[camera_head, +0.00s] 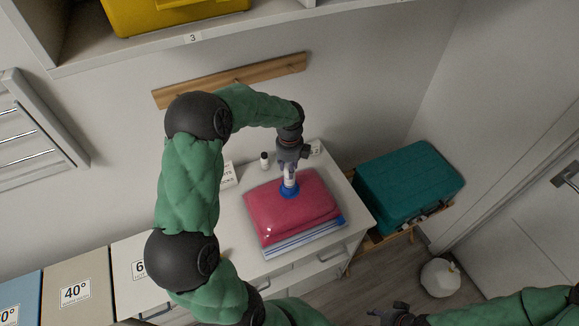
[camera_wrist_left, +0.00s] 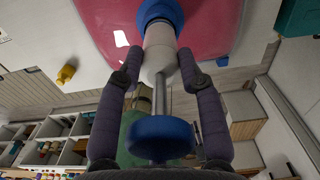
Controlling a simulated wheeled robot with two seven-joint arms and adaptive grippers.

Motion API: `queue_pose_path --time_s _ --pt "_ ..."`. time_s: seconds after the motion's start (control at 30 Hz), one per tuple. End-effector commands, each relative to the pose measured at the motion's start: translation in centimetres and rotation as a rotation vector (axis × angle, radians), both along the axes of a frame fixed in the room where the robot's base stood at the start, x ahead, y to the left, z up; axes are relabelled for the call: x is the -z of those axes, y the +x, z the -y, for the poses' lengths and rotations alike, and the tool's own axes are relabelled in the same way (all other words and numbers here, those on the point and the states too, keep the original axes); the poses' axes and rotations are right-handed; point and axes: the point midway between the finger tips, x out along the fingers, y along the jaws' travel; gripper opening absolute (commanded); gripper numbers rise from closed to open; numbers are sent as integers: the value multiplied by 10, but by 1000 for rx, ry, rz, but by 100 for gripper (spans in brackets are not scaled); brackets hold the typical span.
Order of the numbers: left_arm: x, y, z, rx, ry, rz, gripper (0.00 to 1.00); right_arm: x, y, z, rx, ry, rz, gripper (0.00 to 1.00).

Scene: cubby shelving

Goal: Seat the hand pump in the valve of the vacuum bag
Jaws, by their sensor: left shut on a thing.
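The vacuum bag (camera_head: 290,208) is pink and puffed, lying on a white cabinet top. My left gripper (camera_head: 288,170) is above it, shut on the hand pump (camera_head: 289,178), which has a white body. In the left wrist view the fingers hold the white pump body (camera_wrist_left: 159,50), with the blue handle (camera_wrist_left: 160,138) on its rod nearest the camera. The pump's far end meets a blue round part (camera_head: 289,190) on the bag, but I cannot tell whether it is fully seated in the valve. My right gripper (camera_head: 395,314) is at the bottom edge, away from the bag.
A small white bottle with a dark cap (camera_head: 265,160) and a card (camera_head: 228,174) stand behind the bag. A teal suitcase (camera_head: 408,182) is to the right, and a white faceted object (camera_head: 440,278) is on the floor. A wooden peg rail (camera_head: 230,80) is on the wall.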

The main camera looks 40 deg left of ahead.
Motion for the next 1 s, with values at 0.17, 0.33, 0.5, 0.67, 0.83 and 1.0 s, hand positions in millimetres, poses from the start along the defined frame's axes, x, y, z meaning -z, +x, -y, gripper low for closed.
queue_pose_path --time_s 0.17,0.33,0.5,0.67,0.83,1.0 --pt "0 1 -1 -1 2 2 0 0 0 0 0 0 0 45" --pt "3 1 -1 -1 2 2 0 2 0 0 0 0 0 45" --pt "4 0 0 -1 1 1 61 2 0 0 0 0 0 45" --pt "4 0 0 -1 1 1 61 1 0 0 0 0 0 45" --pt "2 1 -1 -1 2 2 61 0 0 0 0 0 0 45" --pt "-15 2 -1 0 3 6 61 0 0 0 0 0 0 45"
